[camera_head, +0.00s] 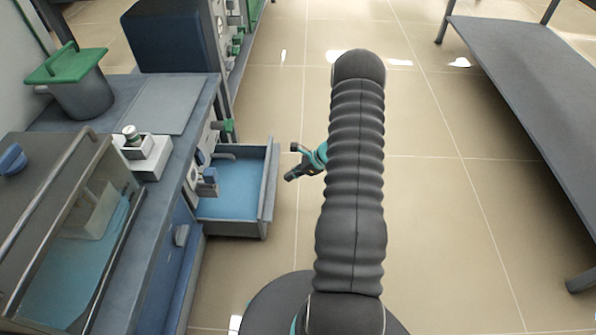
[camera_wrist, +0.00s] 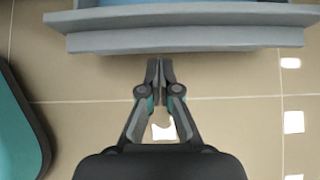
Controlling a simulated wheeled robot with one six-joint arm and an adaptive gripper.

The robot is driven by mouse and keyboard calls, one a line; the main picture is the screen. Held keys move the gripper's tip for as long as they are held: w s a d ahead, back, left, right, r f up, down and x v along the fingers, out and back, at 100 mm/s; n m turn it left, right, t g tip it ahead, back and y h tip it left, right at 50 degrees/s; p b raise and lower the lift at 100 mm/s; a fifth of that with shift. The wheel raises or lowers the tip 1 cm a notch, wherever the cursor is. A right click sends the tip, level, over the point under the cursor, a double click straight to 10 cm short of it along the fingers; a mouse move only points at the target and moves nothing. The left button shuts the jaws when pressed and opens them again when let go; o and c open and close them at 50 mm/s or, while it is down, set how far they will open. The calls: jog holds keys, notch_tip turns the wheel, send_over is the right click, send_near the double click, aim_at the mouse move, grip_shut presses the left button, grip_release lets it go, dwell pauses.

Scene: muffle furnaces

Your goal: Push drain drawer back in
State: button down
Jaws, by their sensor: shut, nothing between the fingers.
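The drain drawer (camera_head: 268,190) is pulled out from the bench front, a grey open box with a blue floor. In the wrist view its grey front panel (camera_wrist: 190,38) spans the top of the picture. My gripper (camera_head: 291,162) is just right of the drawer front in the head view, with a gap of floor seen between them. In the wrist view my gripper (camera_wrist: 160,64) has its fingertips together and empty, pointing at the front panel. The fingertips come close below the panel's edge; whether they touch is unclear. My arm hides part of the gripper in the head view.
The bench (camera_head: 180,170) stands on the left with a glass-fronted unit (camera_head: 75,240), a grey pot with green lid (camera_head: 80,90) and a dark blue box (camera_head: 170,35). A grey table (camera_head: 530,90) stands at the right. The tiled floor between is clear.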

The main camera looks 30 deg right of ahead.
aim_at(267, 183)
jog(key=shift+w+a+f, duration=0.4)
jog(key=shift+w+a, duration=0.2)
jog(key=shift+a, duration=0.3)
jog(key=shift+w+a+f, duration=0.35)
jog(key=shift+w+a, duration=0.2)
jog(key=shift+a, duration=0.3)
jog(key=shift+w+a+f, duration=0.4)
jog(key=shift+w+a, duration=0.2)
jog(key=shift+a, duration=0.3)
